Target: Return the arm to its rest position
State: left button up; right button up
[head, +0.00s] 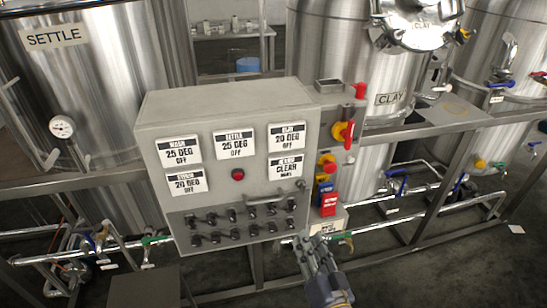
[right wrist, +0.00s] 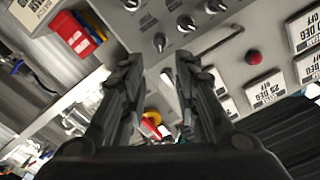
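My right gripper (head: 312,252) is low in the head view, in front of the lower right corner of the grey control panel (head: 222,120). In the right wrist view its two fingers (right wrist: 158,75) stand apart with a gap between them, and nothing is held. The panel's knobs (right wrist: 187,24) and a red light (right wrist: 254,57) show beyond the fingers there. My left gripper is not in view.
Steel tanks labelled SETTLE (head: 100,110) and CLAY (head: 350,60) stand behind the panel. A red and yellow switch (head: 343,132) and a red box (head: 328,203) sit at the panel's right. Pipes with blue-handled valves (head: 397,174) run at right. Open floor lies at lower right.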

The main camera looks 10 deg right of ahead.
jog(key=s+a+f+n+g, duration=0.1)
jog(key=s+f+n+g, duration=0.2)
jog(key=f, duration=0.9)
jog(key=s+a+f+g+y, duration=0.1)
jog(key=s+f+g, duration=0.3)
jog(key=f, duration=0.7)
jog(key=s+a+f+n+g, duration=0.15)
jog(key=s+f, duration=0.35)
jog(key=f, duration=0.7)
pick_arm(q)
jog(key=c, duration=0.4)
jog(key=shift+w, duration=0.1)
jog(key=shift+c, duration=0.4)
pick_arm(e)
jog(key=s+d+f+n+g, duration=0.1)
jog(key=s+d+f+g, duration=0.1)
jog(key=s+f, duration=0.4)
jog(key=s+d+f+n+g+h, duration=0.1)
jog(key=s+d+f+g, duration=0.2)
jog(key=s, duration=0.9)
jog(key=s+d+f+n+g, duration=0.1)
jog(key=s+d+f+g, duration=0.2)
jog(key=s+f, duration=0.5)
jog(key=shift+s+d+f+n+h, duration=0.35)
jog(key=shift+s+d, duration=0.3)
jog(key=shift+s, duration=0.15)
